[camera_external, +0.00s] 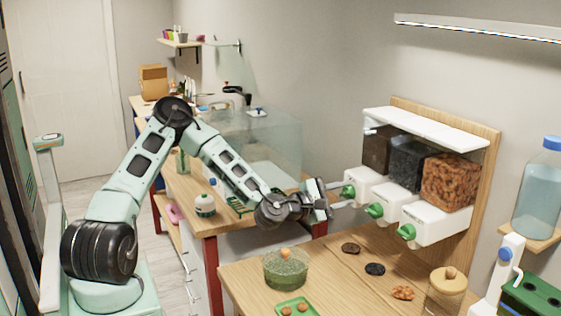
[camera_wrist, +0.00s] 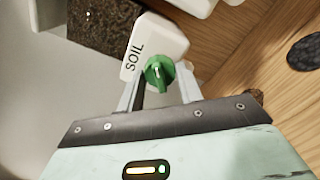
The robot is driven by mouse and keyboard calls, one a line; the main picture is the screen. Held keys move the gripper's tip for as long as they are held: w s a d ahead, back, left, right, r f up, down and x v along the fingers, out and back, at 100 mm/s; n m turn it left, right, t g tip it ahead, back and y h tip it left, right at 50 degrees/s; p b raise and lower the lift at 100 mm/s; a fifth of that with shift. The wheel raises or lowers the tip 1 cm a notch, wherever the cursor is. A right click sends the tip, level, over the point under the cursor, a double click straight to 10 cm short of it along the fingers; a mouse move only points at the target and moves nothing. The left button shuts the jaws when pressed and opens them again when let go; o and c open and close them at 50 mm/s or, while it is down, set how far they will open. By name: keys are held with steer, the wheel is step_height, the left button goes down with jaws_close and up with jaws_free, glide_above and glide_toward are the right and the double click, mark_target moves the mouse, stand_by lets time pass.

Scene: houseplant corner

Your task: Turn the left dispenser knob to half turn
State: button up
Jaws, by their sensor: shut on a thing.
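The left dispenser knob (camera_external: 348,192) is green and sits on the front of a white dispenser outlet below a bin of dark brown soil (camera_external: 376,148). In the wrist view the same knob (camera_wrist: 158,73) is below the word SOIL, with a pale mark on its face. My gripper (camera_external: 338,203) is at this knob, coming from the left. In the wrist view its two fingers (camera_wrist: 160,92) stand on either side of the knob, shut on it. The exact turn angle of the knob is hard to tell.
The middle knob (camera_external: 374,211) and right knob (camera_external: 406,232) are close by to the right. On the wooden table below are a green-filled glass bowl (camera_external: 286,270), a green tray (camera_external: 297,308), small sample piles and a lidded jar (camera_external: 445,293). A glass tank (camera_external: 262,140) stands behind my arm.

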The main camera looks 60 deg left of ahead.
steer(key=m+b, duration=0.1)
steer(key=m, duration=0.2)
steer(key=shift+m, duration=0.4)
steer(key=m+b, duration=0.1)
steer(key=m, duration=0.2)
steer(key=shift+d+f+m, duration=0.1)
steer(key=shift+m, duration=0.2)
steer(key=m+b, duration=0.4)
steer(key=m, duration=0.2)
steer(key=m+b, duration=0.5)
steer(key=m, duration=0.1)
steer(key=shift+f+m, duration=0.15)
steer(key=shift+m, duration=0.15)
steer(key=shift+m+b, duration=2.55)
steer(key=shift+m, duration=0.05)
steer(key=o, duration=1)
steer(key=shift+r, duration=0.2)
